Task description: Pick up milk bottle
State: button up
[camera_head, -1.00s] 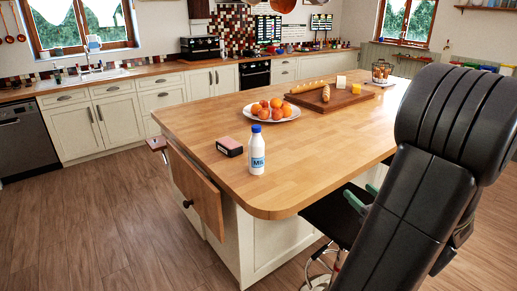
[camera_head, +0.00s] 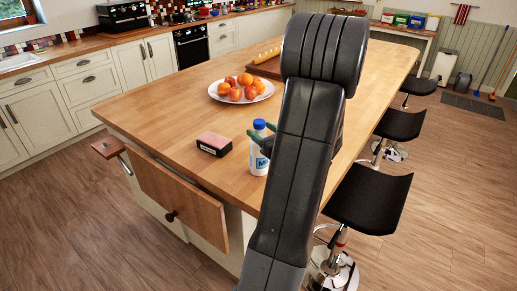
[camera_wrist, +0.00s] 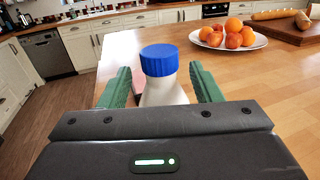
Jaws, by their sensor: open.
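The milk bottle is white with a blue cap and stands upright on the wooden island top near its front edge. In the head view the milk bottle (camera_head: 258,158) is partly hidden by my arm. In the wrist view the milk bottle (camera_wrist: 163,92) stands between the green fingers of my gripper (camera_wrist: 163,88), with a gap on each side. My gripper is open, and its lower front hides the bottle's base. In the head view my arm covers most of the gripper.
A pink and black box (camera_head: 214,144) lies left of the bottle. A white plate of fruit (camera_head: 241,91) and a wooden cutting board (camera_head: 266,66) are farther back. Black stools (camera_head: 368,197) line the island's right side. The island top (camera_head: 165,104) is clear at left.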

jog(key=shift+x, duration=1.05)
jog(key=shift+d, duration=0.1)
grip_shut()
jog(key=shift+r, duration=0.1)
notch_tip(320, 180, up, 10)
